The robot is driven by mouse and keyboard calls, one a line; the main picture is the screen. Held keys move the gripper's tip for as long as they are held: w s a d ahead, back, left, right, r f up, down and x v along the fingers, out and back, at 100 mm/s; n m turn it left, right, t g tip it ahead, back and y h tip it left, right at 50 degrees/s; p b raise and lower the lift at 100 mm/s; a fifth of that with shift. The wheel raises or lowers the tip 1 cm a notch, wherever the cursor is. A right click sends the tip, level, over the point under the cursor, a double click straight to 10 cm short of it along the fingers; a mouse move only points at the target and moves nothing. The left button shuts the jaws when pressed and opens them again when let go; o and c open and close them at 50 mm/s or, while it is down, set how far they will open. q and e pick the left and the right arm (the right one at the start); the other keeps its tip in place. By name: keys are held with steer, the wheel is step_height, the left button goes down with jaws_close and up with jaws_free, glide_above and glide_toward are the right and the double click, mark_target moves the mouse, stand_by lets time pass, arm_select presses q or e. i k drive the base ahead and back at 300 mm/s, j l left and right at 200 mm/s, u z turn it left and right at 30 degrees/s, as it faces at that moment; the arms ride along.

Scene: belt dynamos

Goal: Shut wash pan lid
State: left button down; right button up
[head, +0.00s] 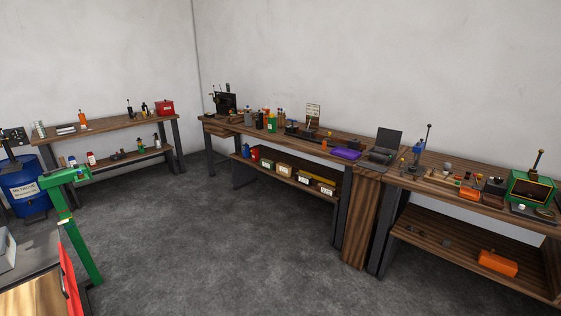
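A dark shallow box (381,156), which looks like the wash pan, sits on the long wooden workbench near the join of its two sections. Its dark lid (387,139) stands raised at the back, so the box is open. I cannot make out what is inside it. Neither of my grippers shows in the head view.
A green post (81,238) and a blue drum (24,190) stand at the left. The grey floor (210,245) before the benches is clear.

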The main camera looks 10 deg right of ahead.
mark_target(389, 138)
steer(key=i+j+z, duration=0.1)
steer(key=i, duration=0.95)
steer(key=i+j+z, duration=0.15)
steer(key=i+z, duration=0.3)
steer(key=i+j+z, duration=0.45)
steer(key=i, duration=0.15)
steer(key=i+j+z, duration=0.95)
steer(key=j, duration=0.2)
steer(key=i+j+z, duration=0.1)
steer(key=j+z, duration=0.35)
steer(key=j, duration=0.3)
